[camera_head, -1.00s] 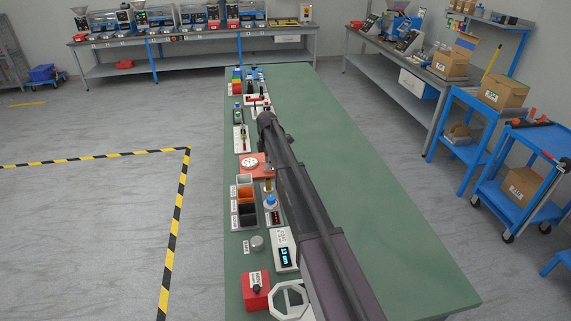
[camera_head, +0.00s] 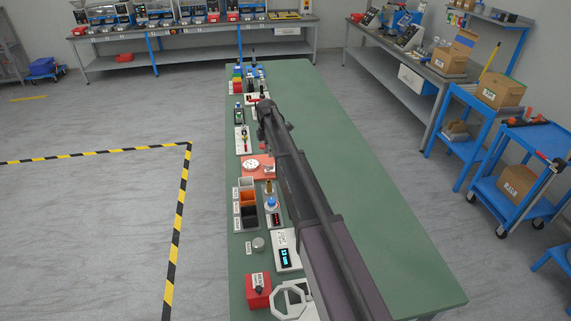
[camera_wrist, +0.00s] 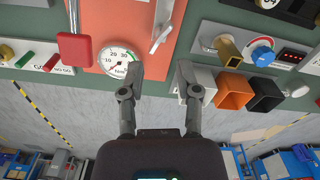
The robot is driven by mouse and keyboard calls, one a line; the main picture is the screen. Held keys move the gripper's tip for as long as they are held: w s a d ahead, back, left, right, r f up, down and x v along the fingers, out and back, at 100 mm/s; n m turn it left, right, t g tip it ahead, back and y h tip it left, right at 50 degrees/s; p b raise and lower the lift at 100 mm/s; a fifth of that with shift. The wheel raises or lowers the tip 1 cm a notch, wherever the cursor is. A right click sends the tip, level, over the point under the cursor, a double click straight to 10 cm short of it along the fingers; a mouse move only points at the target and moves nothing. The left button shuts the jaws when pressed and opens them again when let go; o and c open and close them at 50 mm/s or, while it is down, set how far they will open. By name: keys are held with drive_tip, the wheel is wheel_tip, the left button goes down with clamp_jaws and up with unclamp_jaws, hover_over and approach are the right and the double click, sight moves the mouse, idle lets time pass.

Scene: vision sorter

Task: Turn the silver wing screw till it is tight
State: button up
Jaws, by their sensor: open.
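In the wrist view, a silver wing piece (camera_wrist: 162,34), which looks like the wing screw, stands on an orange-red plate (camera_wrist: 113,14) near the top middle. It looks slanted, with its lower end toward my gripper. My gripper (camera_wrist: 159,72) is open, with nothing between its fingertips. The wing piece lies just beyond the gap between the fingers, apart from them as far as I can tell. A round white gauge (camera_wrist: 117,58) sits beside the left fingertip. In the head view, the plate (camera_head: 262,174) shows beside my arm, which hides the wing piece and my gripper.
A red block with a handle (camera_wrist: 75,46) is left of the gauge. White, orange and black bins (camera_wrist: 233,90) stand close to the right finger. A brass post and a blue knob (camera_wrist: 262,53) are further right. The green bench (camera_head: 340,180) is clear right of my arm.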

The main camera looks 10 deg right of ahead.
drive_tip(key=shift+r+p, duration=3.1)
drive_tip(key=shift+r, duration=0.3)
drive_tip(key=s+d+m, duration=0.1)
drive_tip(key=s+m, duration=0.1)
drive_tip(key=s, duration=0.7)
drive_tip(key=s+d+f+m+b, duration=0.1)
drive_tip(key=s+d+m, duration=0.1)
drive_tip(key=s, duration=0.8)
drive_tip(key=shift+s+d+m, duration=0.15)
drive_tip(key=shift+d+m, duration=0.15)
drive_tip(key=shift+m, duration=0.5)
drive_tip(key=m, duration=0.2)
hover_over(268, 168)
drive_tip(key=shift+d+r+p, duration=0.15)
drive_tip(key=shift+r+p, duration=0.25)
drive_tip(key=shift+f, duration=0.25)
wheel_tip(268, 168, down, 13)
drive_tip(key=b, duration=1.3)
drive_tip(key=shift+f+b, duration=0.15)
drive_tip(key=shift+b, duration=0.25)
